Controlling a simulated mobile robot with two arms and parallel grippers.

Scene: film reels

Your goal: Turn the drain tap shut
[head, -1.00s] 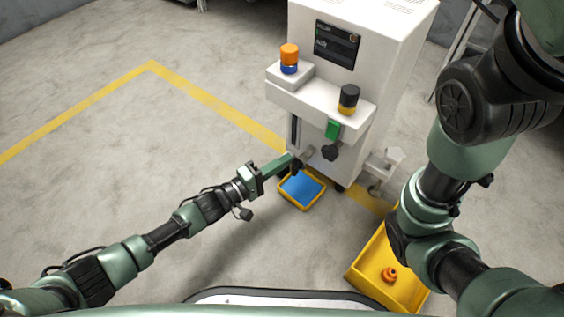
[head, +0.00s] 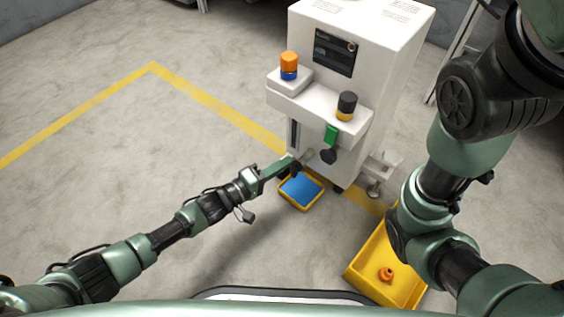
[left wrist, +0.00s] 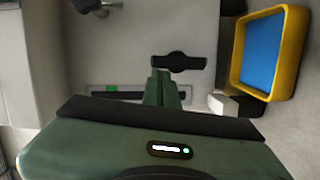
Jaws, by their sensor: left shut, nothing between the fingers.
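The drain tap's black two-winged handle (left wrist: 178,62) shows in the left wrist view, lying crosswise just beyond my fingertips. In the head view it is a small dark shape (head: 296,169) low on the front of the white machine (head: 318,95), above the yellow tray with a blue inside (head: 301,190). My left gripper (head: 288,163) is shut and empty close to the tap. Its closed fingers (left wrist: 162,86) point at the handle in the left wrist view; I cannot tell whether they touch it. My right arm shows in the head view, but its gripper does not.
A black knob (head: 328,156) and a green part (head: 331,134) are on the machine's front, right of the tap. A yellow bin (head: 360,272) holding an orange piece (head: 386,274) stands at lower right. The floor to the left is clear.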

